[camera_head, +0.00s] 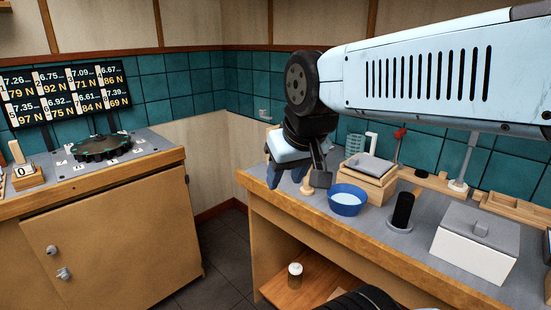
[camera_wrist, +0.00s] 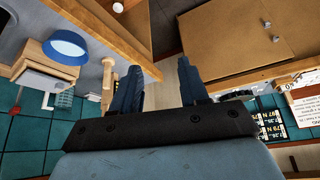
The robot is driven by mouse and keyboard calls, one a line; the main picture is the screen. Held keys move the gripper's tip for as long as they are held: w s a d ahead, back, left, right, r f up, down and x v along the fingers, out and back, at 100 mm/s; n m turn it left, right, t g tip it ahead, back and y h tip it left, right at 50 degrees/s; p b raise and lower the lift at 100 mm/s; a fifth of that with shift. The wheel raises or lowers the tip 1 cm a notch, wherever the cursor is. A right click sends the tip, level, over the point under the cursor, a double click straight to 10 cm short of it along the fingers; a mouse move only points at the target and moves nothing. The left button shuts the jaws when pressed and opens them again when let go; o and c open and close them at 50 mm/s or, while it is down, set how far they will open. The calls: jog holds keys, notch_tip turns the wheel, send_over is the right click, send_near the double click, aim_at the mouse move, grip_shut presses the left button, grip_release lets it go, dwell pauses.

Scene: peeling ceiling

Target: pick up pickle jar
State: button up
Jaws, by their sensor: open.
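A small jar with a pale lid (camera_head: 295,270), which looks like the pickle jar, stands upright on the lower wooden shelf under the right-hand counter. Its contents are too small to tell. A pale round top at the upper edge of the wrist view (camera_wrist: 118,6) looks like the same jar. My gripper (camera_head: 290,182) is above the left end of that counter, higher than the jar and apart from it. In the wrist view my gripper (camera_wrist: 160,85) has its two blue fingers spread, with nothing between them.
The counter (camera_head: 265,190) lies between my gripper's height and the shelf (camera_head: 275,290). On it are a blue bowl (camera_head: 347,200), a lidded wooden box (camera_head: 372,172), a black cylinder (camera_head: 403,210) and a white box (camera_head: 475,250). A cabinet (camera_head: 110,235) stands left; floor shows between.

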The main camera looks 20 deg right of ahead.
jog(key=w+d+f+n+g+h, duration=0.1)
jog(key=w+d+f+n+h, duration=0.2)
jog(key=w, duration=0.5)
jog(key=w+d+f+n+g+h, duration=0.15)
jog(key=w+d+n, duration=0.3)
jog(key=w, duration=0.45)
jog(key=w+d+f+n+g+h, duration=0.1)
jog(key=w+d+f+n+g, duration=0.2)
jog(key=w, duration=0.5)
jog(key=w+d+f+n+t+h, duration=0.15)
jog(key=w+n+h, duration=0.3)
jog(key=w, duration=0.45)
jog(key=w+d+f+n+t+h, duration=0.1)
jog(key=w+f+n+h, duration=0.3)
jog(key=w, duration=0.5)
jog(key=shift+n+y, duration=0.4)
jog(key=shift+n, duration=0.1)
jog(key=x, duration=0.8)
jog(key=r+x, duration=0.1)
jog(key=x, duration=0.3)
jog(key=shift+w+d+f, duration=0.15)
jog(key=shift+w+d, duration=0.05)
jog(key=shift+d, duration=0.35)
grip_shut()
